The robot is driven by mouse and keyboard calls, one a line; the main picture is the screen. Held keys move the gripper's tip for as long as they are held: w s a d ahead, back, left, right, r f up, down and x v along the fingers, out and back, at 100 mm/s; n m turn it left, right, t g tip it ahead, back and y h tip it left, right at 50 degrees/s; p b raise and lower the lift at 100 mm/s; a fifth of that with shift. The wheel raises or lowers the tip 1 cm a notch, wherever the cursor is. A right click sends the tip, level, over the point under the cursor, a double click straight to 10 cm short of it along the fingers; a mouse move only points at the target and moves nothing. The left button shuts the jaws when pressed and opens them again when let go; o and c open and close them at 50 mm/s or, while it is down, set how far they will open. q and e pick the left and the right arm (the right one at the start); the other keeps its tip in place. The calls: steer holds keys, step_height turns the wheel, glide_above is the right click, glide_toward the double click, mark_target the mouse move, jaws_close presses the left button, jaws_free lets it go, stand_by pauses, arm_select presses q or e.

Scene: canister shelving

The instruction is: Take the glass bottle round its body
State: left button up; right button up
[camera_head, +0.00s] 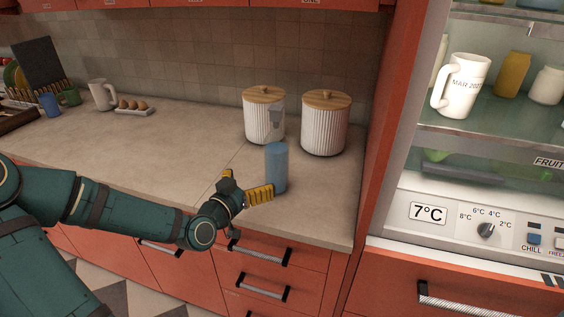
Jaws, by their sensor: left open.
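The glass bottle (277,167) shows as a blue, upright, translucent cylinder near the right end of the counter, in front of the canisters. A small grey shape above it, against the left canister, may be its neck. My left gripper (250,184) is open and empty, just left of the bottle's lower body. One yellow-padded finger overlaps the bottle's lower left edge in the picture; I cannot tell whether it touches. The bottle does not sit between the fingers. My right gripper is not in view.
Two white ribbed canisters with wooden lids (264,117) (324,125) stand close behind the bottle. The counter (165,150) is clear to the left. A mug (103,95) and an egg tray (134,110) stand farther left. An open fridge (500,140) is at right.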

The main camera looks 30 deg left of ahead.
mark_target(270, 156)
arm_select(q)
steer(key=shift+m, duration=0.3)
steer(key=w+b, duration=0.1)
steer(key=w, duration=0.4)
steer(key=w+a+r+b, duration=0.1)
steer(key=w, duration=0.1)
steer(key=shift+w+b, duration=1.05)
steer(key=shift+w, duration=2.45)
steer(key=c, duration=1.3)
steer(key=shift+o, duration=0.2)
steer(key=shift+r, duration=0.1)
